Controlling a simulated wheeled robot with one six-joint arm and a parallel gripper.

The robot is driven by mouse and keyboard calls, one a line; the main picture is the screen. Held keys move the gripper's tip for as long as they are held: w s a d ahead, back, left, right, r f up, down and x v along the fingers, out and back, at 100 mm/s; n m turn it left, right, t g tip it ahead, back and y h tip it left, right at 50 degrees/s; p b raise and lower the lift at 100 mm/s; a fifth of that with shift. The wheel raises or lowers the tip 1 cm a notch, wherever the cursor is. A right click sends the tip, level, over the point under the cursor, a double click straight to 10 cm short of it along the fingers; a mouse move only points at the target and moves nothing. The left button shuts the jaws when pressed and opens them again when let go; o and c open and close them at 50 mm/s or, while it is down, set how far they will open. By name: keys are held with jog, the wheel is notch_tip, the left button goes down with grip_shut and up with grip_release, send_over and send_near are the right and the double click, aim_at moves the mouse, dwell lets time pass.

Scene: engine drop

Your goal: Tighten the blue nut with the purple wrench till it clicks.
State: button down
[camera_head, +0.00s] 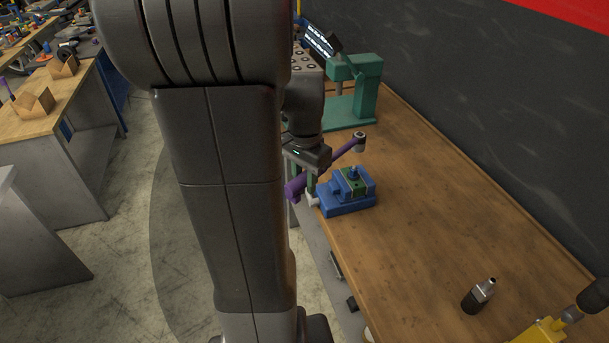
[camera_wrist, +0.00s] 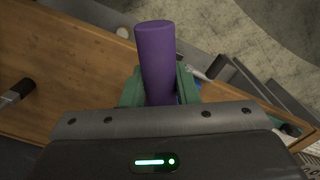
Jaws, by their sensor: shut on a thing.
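The purple wrench (camera_head: 340,153) is held by its handle in my gripper (camera_head: 315,178), a little above the bench. Its grey socket head (camera_head: 360,141) points up and to the right, above and behind the vise. In the wrist view the purple handle (camera_wrist: 156,60) stands between my green fingers (camera_wrist: 160,88), which are shut on it. The blue nut (camera_head: 353,173) appears small on top of the green block (camera_head: 355,185) in the blue vise (camera_head: 345,208). The wrench head and the nut look apart. The nut is hidden in the wrist view.
The wooden bench (camera_head: 440,230) is clear to the right of the vise. A green press (camera_head: 355,95) stands behind. A dark bottle-like tool (camera_head: 479,296) and a yellow device (camera_head: 540,332) are at the front right. The bench's left edge runs beside the vise.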

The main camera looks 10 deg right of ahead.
jog(key=shift+f, duration=0.1)
jog(key=shift+f+b, duration=2.1)
jog(key=shift+f, duration=0.85)
jog(key=shift+f+b, duration=1.25)
jog(key=shift+f, duration=0.2)
jog(key=c, duration=1.9)
grip_release()
grip_shut()
